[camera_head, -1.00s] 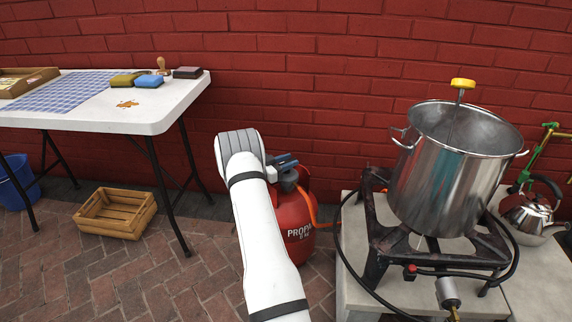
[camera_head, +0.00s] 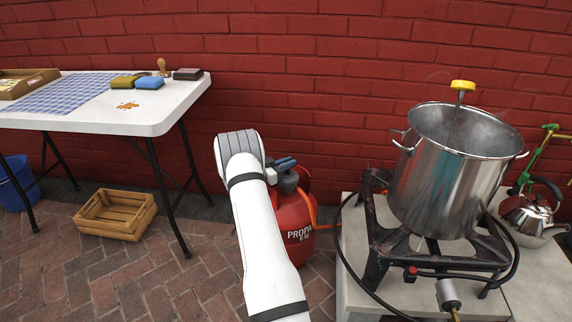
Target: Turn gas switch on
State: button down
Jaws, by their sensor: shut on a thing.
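The red propane tank (camera_head: 294,232) stands on the bricks beside the stone block, partly behind my white arm. A dark valve fitting (camera_head: 289,183) sits on its top, and an orange hose leads off to the right. My gripper (camera_head: 285,163) is at the top of the tank, with its bluish fingers just above the fitting. It is shut on the gas switch there, which the fingers and my arm mostly hide. I cannot tell how far the switch is turned.
A steel pot (camera_head: 441,185) with a yellow-topped rod stands on the black burner frame (camera_head: 374,250) at right. A kettle (camera_head: 530,215) is beside it. At left are a white table (camera_head: 150,122) and a wooden crate (camera_head: 117,214). The brick floor between is clear.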

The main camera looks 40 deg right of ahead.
jog(key=shift+s+d+r+n+t+p, duration=0.1)
jog(key=shift+s+n+t+p, duration=0.1)
jog(key=shift+n+t, duration=0.45)
jog(key=shift+s+d+n+t+p, duration=0.1)
jog(key=shift+n+t+p, duration=0.2)
jog(key=shift+t, duration=0.65)
jog(key=n+t, duration=0.2)
jog(key=shift+t, duration=0.4)
jog(key=n+t+y+b, duration=0.1)
jog(key=n+t, duration=0.1)
jog(key=t, duration=0.1)
jog(key=n+t+y+b, duration=0.1)
jog(key=n+t, duration=0.1)
jog(key=t, duration=0.1)
jog(key=shift+d+f+b, duration=0.1)
jog(key=shift+f+b, duration=0.1)
jog(key=shift+b, duration=0.1)
jog(key=n+t+y+b, duration=0.4)
jog(key=n+t+y, duration=0.1)
jog(key=t+y, duration=0.1)
jog(key=shift+r+n, duration=0.1)
jog(key=shift+n, duration=0.25)
jog(key=shift+w+r+n+t+y, duration=0.1)
jog(key=shift+n+t+y, duration=0.55)
jog(key=shift+n+y, duration=0.5)
jog(key=shift+w+r+n+t+y, duration=0.1)
jog(key=shift+n+t+y, duration=0.6)
jog(key=shift+y, duration=1.15)
